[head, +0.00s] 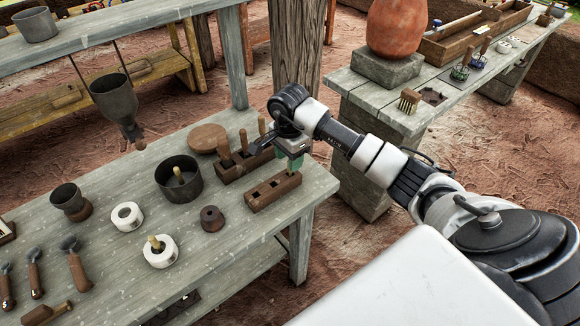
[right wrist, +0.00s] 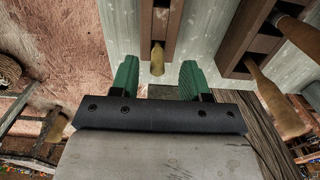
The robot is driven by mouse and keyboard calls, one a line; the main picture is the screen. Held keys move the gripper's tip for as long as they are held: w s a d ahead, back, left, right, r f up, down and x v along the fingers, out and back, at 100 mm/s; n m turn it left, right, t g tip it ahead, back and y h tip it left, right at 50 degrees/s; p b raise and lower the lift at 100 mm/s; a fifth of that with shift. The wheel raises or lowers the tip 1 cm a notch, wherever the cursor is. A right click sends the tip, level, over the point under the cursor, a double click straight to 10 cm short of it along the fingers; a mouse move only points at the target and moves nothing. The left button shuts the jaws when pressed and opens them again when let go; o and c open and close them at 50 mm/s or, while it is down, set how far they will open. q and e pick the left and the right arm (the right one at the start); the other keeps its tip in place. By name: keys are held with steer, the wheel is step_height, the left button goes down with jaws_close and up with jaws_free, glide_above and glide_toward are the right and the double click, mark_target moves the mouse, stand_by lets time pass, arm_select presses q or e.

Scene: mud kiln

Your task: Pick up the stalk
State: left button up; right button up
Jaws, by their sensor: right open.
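A tan stalk (right wrist: 157,60) stands in the end slot of a small wooden block in the right wrist view. My left gripper is not in view.
A second wooden rack (head: 238,168) with several handled tools stands just behind the block. A dark pot (head: 179,180) holding a stick, white rolls (head: 127,217) and a small brown weight (head: 212,219) stand to the left. A second table (head: 386,126) is behind my arm.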

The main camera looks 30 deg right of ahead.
step_height(320, 180, down, 4)
steer(key=shift+s+d+p, duration=0.1)
steer(key=shift+p, duration=0.25)
steer(key=c, duration=0.8)
